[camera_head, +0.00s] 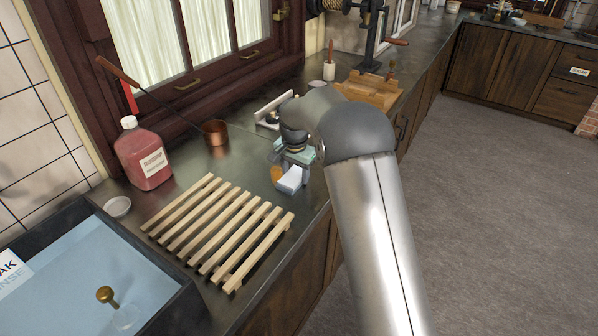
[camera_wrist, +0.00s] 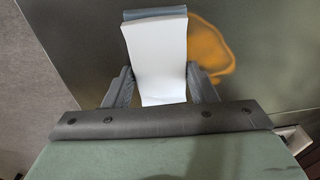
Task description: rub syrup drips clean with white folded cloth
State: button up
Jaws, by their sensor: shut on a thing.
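The white folded cloth (camera_wrist: 157,50) is between the two fingers of my gripper (camera_wrist: 160,88), which is shut on it. In the head view the cloth (camera_head: 291,180) shows below my wrist at the dark counter's front part. An orange syrup smear (camera_wrist: 208,48) curves along the right side of the cloth in the wrist view. In the head view the syrup (camera_head: 277,173) lies just left of the cloth. The cloth and fingers hide whatever is under them. I cannot tell whether the cloth presses on the counter.
A slatted wooden rack (camera_head: 215,232) lies left of the cloth. A red bottle (camera_head: 143,155), a copper pan (camera_head: 215,132) and a small dish (camera_head: 117,207) stand behind it. The sink (camera_head: 90,270) is at front left. A wooden board (camera_head: 368,90) lies behind my arm.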

aim_at(281, 173)
jog(key=shift+w+a+p, duration=0.3)
jog(key=shift+w+a, duration=0.2)
jog(key=shift+a, duration=0.2)
jog(key=shift+w+a+p, duration=0.3)
jog(key=shift+w+a, duration=0.15)
jog(key=shift+a, duration=0.2)
jog(key=shift+w+a+p, duration=0.7)
jog(key=shift+w+a, duration=0.05)
jog(key=shift+a, duration=0.25)
jog(key=shift+w+a+p, duration=0.7)
jog(key=shift+a, duration=0.3)
jog(key=shift+w+a+p, duration=0.7)
jog(key=shift+w+a, duration=0.05)
jog(key=shift+a, duration=0.25)
jog(key=shift+s+d+f+b, duration=0.1)
jog(key=shift+s+d+b, duration=0.45)
jog(key=shift+d, duration=0.15)
jog(key=shift+s+d+f+b, duration=0.1)
jog(key=shift+s+d+b, duration=0.35)
jog(key=shift+d, duration=0.2)
jog(key=shift+s+d+r+b, duration=0.15)
jog(key=shift+s+d+b, duration=0.35)
jog(key=shift+d, duration=0.25)
jog(key=shift+d, duration=0.1)
